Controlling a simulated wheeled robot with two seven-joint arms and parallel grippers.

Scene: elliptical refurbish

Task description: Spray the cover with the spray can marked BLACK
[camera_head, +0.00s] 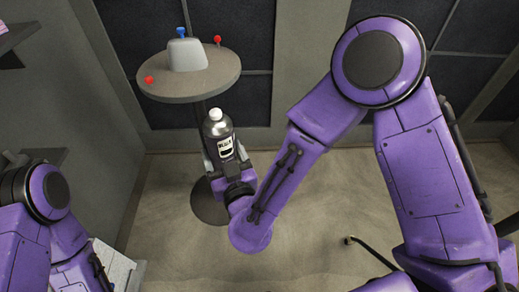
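The spray can (217,131) is dark with a white cap and a label that seems to read BLACK. My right gripper (226,162) is shut around its lower body and holds it roughly upright, in front of the round table in the picture. A pale grey rounded block, which looks like the cover (187,56), sits on the round table top (185,90). The can is below it in the picture and apart from it. My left arm is at the lower left, and its gripper is not in view.
A blue knob-like piece (181,33) stands by the block's top. Red knob-like pieces lie on the table at right (217,40) and left (149,80). Shelves line the left wall. A dark hose end (350,240) shows above the floor. The middle floor is clear.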

